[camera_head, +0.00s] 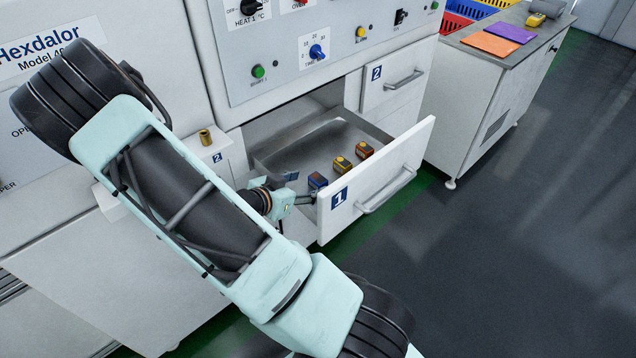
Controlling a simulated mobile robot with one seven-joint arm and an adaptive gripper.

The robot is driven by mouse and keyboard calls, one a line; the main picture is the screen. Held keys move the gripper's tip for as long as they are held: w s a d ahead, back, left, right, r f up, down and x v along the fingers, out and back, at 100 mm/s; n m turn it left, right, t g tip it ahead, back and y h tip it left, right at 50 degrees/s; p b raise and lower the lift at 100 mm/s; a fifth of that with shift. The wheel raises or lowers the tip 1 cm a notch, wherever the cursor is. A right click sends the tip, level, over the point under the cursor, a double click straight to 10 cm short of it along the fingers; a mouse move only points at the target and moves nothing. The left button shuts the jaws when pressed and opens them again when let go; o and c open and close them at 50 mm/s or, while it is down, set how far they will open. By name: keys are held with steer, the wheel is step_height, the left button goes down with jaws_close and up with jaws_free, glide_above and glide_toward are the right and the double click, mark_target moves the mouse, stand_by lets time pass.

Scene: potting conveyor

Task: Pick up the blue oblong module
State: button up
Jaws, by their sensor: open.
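A blue module (317,181) with a small orange-yellow marking sits in the open drawer labelled 1 (397,170), near its front left part. It looks boxy; its full length is hard to judge at this size. My gripper (303,187) is open at the drawer's left side, with its dark fingertips close to the left of the blue module. I cannot tell whether they touch it. My arm covers the drawer's near left side.
A yellow-orange module (342,165) and an orange-red module (364,151) stand in the drawer to the right. The drawer's front panel rises beside them. A closed drawer labelled 2 (391,82) is above. A brass cylinder (205,137) stands on a ledge to the left.

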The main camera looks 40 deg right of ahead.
mark_target(318, 179)
steer(key=x, duration=0.4)
steer(key=shift+w+d+f, duration=0.1)
steer(key=shift+w+d, duration=0.1)
steer(key=shift+d, duration=0.15)
